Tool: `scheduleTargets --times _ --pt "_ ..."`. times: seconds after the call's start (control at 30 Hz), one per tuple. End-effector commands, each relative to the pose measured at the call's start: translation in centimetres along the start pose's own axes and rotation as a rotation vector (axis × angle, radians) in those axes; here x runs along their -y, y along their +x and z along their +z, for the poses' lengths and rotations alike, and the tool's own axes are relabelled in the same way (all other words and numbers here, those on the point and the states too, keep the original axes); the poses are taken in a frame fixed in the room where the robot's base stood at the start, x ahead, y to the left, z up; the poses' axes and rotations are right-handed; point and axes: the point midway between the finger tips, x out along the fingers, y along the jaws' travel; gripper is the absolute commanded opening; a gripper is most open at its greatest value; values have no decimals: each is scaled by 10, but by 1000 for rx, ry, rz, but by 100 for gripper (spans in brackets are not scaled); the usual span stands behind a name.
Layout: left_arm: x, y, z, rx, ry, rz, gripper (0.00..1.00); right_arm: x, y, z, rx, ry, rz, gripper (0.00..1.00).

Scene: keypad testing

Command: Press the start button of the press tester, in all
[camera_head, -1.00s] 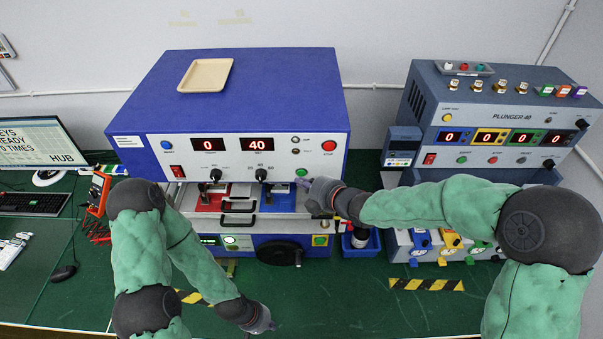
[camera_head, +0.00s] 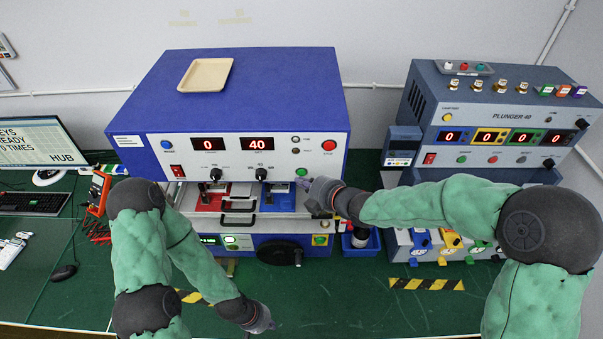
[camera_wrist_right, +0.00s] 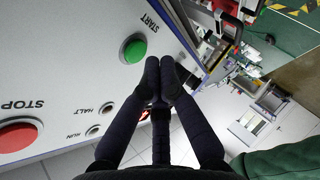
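The press tester (camera_head: 240,100) is a large blue box with a pale front panel, and its displays read 0 and 40. Its green start button (camera_head: 302,172) is at the lower right of the panel; in the right wrist view the button (camera_wrist_right: 134,49) shows uncovered under the word START. My right gripper (camera_head: 307,183) is just below and beside the button. In the right wrist view its dark fingertips (camera_wrist_right: 161,62) are together, with nothing between them, and look apart from the button. My left gripper (camera_head: 270,325) hangs low over the front of the table; its fingers are too small to read.
The red stop button (camera_head: 329,145) is above the start button. Drawers with black handles (camera_head: 239,205) lie below the panel. A grey plunger tester (camera_head: 490,120) stands at the right. A monitor (camera_head: 42,143) and keyboard (camera_head: 33,203) are at the left. The front table is mostly clear.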

Motion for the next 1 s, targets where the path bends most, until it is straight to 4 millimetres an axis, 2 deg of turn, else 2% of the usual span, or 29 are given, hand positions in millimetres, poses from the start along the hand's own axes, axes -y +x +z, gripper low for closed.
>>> scheduleTargets --times 1.0 --pt "1 3 0 0 0 0 0 -5 6 4 0 0 0 0"
